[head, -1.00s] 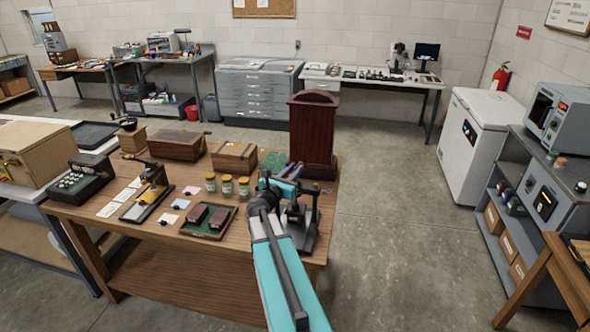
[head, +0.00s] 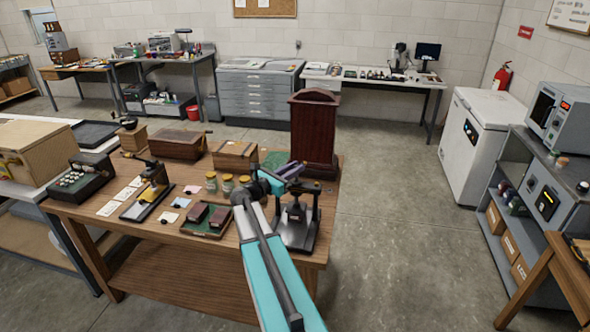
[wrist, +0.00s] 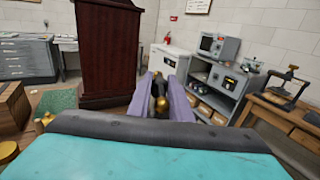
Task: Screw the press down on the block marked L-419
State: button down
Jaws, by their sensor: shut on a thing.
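A dark screw press (head: 297,230) stands upright at the right front of the wooden table. My gripper (head: 308,185) is at the top of this press. In the wrist view my purple fingers (wrist: 160,90) are shut around a dark bar with brass-coloured ends (wrist: 161,104), seemingly the press handle. Something dark lies low inside the press frame, but I cannot tell whether it is a block, and I can read no L-419 mark. Two dark red-brown blocks (head: 209,216) sit in a green-lined tray (head: 188,232) left of the press.
A tall dark red wooden cabinet (head: 315,130) stands just behind the press. Several jars (head: 211,182) and a black-and-brass lever device (head: 150,190) are to the left. Another press (wrist: 285,90) shows on a right-hand table.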

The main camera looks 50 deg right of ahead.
jog(key=shift+w, duration=0.1)
jog(key=c, duration=1.8)
grip_release()
jog(key=shift+a, duration=0.1)
jog(key=a+b, duration=0.5)
jog(key=a, duration=0.8)
jog(key=shift+a, duration=0.35)
